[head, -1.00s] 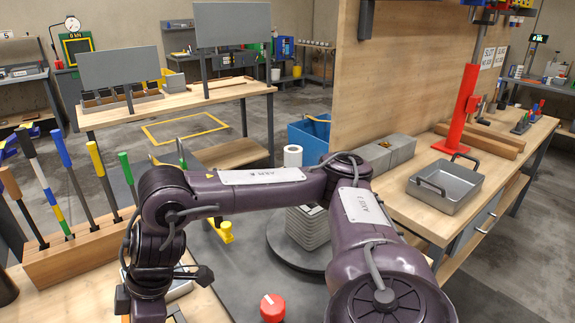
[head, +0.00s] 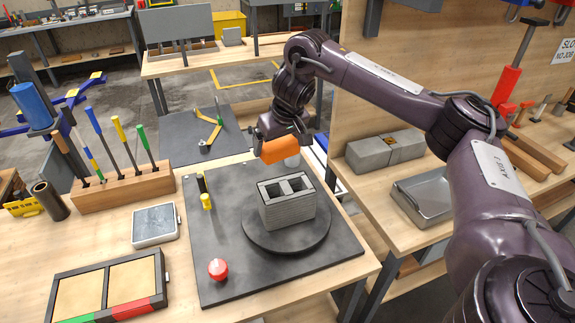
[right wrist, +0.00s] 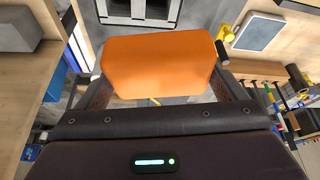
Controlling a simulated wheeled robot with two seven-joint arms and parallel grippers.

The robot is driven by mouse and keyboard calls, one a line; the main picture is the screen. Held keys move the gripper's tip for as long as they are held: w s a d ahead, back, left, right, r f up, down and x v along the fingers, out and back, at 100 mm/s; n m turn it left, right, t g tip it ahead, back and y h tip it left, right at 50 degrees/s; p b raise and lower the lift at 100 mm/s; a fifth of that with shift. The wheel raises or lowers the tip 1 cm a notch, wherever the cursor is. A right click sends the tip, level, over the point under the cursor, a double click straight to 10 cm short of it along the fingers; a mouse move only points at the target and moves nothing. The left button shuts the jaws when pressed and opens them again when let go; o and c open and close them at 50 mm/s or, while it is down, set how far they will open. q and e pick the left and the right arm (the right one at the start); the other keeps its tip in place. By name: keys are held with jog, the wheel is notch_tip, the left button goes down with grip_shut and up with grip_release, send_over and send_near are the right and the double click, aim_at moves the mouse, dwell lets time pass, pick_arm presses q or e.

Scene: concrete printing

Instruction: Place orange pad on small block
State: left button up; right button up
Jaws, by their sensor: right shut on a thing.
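My right gripper (head: 284,140) is shut on the orange pad (head: 287,150), a rounded slab, and holds it in the air above the far side of the turntable. The pad also shows between the fingers in the right wrist view (right wrist: 158,68). Below and nearer stands a grey layered block (head: 288,205) with two cavities, on the round dark turntable (head: 262,240). The pad is clear of this block. Grey blocks (head: 372,156) stand in a row on the right bench, one with a small yellowish mark on top. I cannot tell which is the small block. My left gripper is not in view.
A tool rack (head: 125,190) is at left, with a two-panel tray (head: 110,290) in front. A metal tray (head: 425,197) sits on the right bench beside the wooden partition.

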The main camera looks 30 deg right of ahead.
aim_at(286, 139)
jog(key=shift+m+h, duration=0.3)
jog(key=shift+m, duration=0.6)
jog(key=d+r, duration=0.1)
jog(key=w+r+p, duration=0.1)
jog(key=d+r, duration=0.1)
jog(key=r, duration=0.1)
jog(key=shift+w+d+p, duration=0.35)
jog(key=shift+w+p, duration=0.05)
jog(key=shift+d+r, duration=0.15)
jog(key=shift+d, duration=0.2)
jog(key=shift+m, duration=0.3)
notch_tip(286, 139, down, 6)
jog(key=b, duration=0.3)
jog(key=shift+s+d+r, duration=0.1)
jog(key=shift+s+d, duration=0.05)
notch_tip(286, 139, down, 9)
jog(key=b, duration=0.5)
jog(key=shift+f, duration=0.25)
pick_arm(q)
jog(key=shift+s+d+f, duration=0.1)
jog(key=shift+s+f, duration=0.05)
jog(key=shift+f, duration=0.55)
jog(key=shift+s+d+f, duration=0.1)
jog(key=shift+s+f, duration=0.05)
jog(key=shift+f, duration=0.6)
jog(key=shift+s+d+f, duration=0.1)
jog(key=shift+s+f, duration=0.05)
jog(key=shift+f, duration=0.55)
pick_arm(e)
jog(key=shift+f, duration=2.25)
